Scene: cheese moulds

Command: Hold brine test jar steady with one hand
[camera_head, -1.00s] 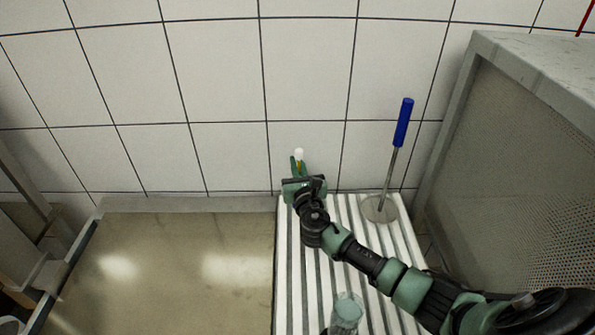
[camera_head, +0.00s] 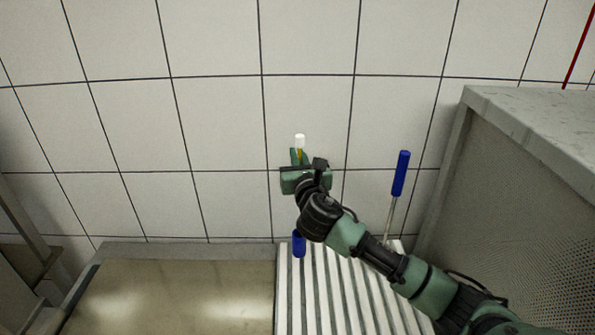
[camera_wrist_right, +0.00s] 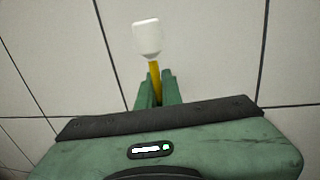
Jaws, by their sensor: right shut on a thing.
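My right gripper (camera_head: 298,158) is shut on a thin yellow handle with a white, spatula-like end (camera_head: 300,140) pointing up. In the right wrist view the green fingers (camera_wrist_right: 157,88) close on the yellow handle (camera_wrist_right: 155,70), and the white end (camera_wrist_right: 148,37) stands clear beyond them. The gripper is above the far edge of the ribbed white surface, in front of the tiled wall. No clear jar shows in either view now. My left gripper is not in view.
A blue handle (camera_head: 299,244) shows below my right gripper. A second blue-handled tool (camera_head: 401,175) stands at the right, its lower end hidden by my arm. The ribbed white surface (camera_head: 305,300) adjoins a brownish basin (camera_head: 180,290). A grey cabinet (camera_head: 520,180) stands at right.

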